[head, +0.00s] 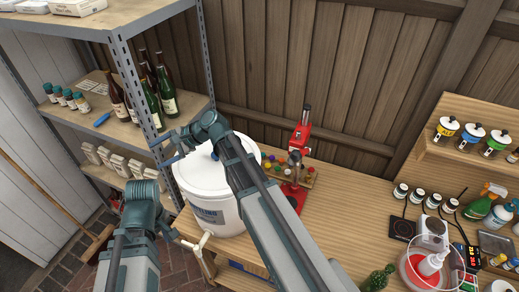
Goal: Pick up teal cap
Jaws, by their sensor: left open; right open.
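Small coloured caps (285,168) sit in a wooden holder (309,182) on the bench, beside the red bottle capper (297,150). They are too small for me to single out a teal one with certainty, and my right forearm passes close in front of them. My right gripper (168,150) is open and empty, at the left side of the white bucket (205,185), well left of the caps. My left gripper (140,188) is open, lower and further left, in front of the shelf; its fingers are hard to make out.
The lidded bucket with a tap stands between my grippers and the caps. A metal shelf (115,28) on the left holds bottles (152,88) and teal-lidded jars (70,98). A green bottle (378,278), scale and jars stand on the right. The bench middle (345,215) is clear.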

